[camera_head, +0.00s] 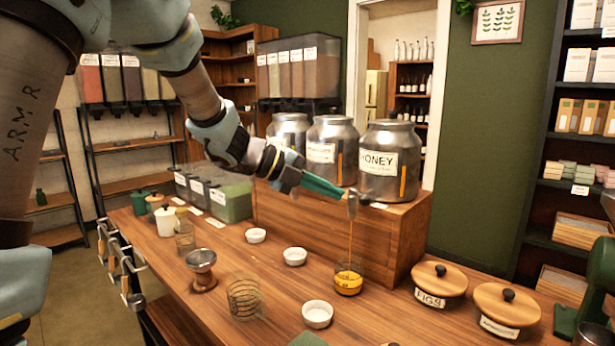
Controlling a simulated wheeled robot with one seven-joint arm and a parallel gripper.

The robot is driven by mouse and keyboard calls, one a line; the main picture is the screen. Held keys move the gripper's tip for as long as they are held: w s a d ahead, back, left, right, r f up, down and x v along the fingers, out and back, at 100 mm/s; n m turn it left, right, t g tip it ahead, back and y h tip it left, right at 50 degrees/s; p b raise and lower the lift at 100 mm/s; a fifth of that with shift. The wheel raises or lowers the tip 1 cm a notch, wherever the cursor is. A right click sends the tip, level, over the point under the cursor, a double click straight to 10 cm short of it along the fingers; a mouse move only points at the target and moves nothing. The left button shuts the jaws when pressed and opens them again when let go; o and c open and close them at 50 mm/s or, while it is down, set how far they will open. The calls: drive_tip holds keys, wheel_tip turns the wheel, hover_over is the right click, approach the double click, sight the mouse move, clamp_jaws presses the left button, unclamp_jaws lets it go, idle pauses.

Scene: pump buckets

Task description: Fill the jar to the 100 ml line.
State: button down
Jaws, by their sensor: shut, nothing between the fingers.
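The small clear glass jar (348,279) stands on the wooden counter below the HONEY canister (389,162). It holds yellow-orange honey; the measuring line is too small to read. A thin amber stream (350,240) runs from the canister's tap (353,204) down into the jar. My gripper (344,194) is shut and empty, with its tips at or right beside the tap. The gripper partly hides the tap, so I cannot tell whether they touch or how the handle stands.
Two more metal canisters (333,150) stand on the wooden riser (405,232). Lidded FIGS crock (438,282) stands to the right.

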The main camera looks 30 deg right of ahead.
sight(360, 196)
drive_tip(key=d, duration=0.2)
drive_tip(key=s, duration=0.1)
drive_tip(key=shift+s+d+f+p, duration=0.1)
drive_tip(key=shift+d+f+p, duration=0.2)
drive_tip(key=shift+d, duration=0.1)
drive_tip(key=shift+s+d+n+t+b, duration=0.25)
drive_tip(key=shift+s+n+t+b, duration=0.15)
drive_tip(key=shift+n+t+b, duration=0.55)
drive_tip(key=n+t+b, duration=0.1)
drive_tip(key=s+d+n+t+b, duration=0.1)
drive_tip(key=t+b, duration=0.1)
drive_tip(key=shift+s+f+n+h, duration=0.1)
drive_tip(key=shift+n+h, duration=0.15)
drive_tip(key=shift+h, duration=0.15)
drive_tip(key=shift+s+d, duration=0.25)
drive_tip(key=shift+d, duration=0.35)
drive_tip(key=shift+s+d, duration=0.1)
drive_tip(key=shift+s, duration=0.05)
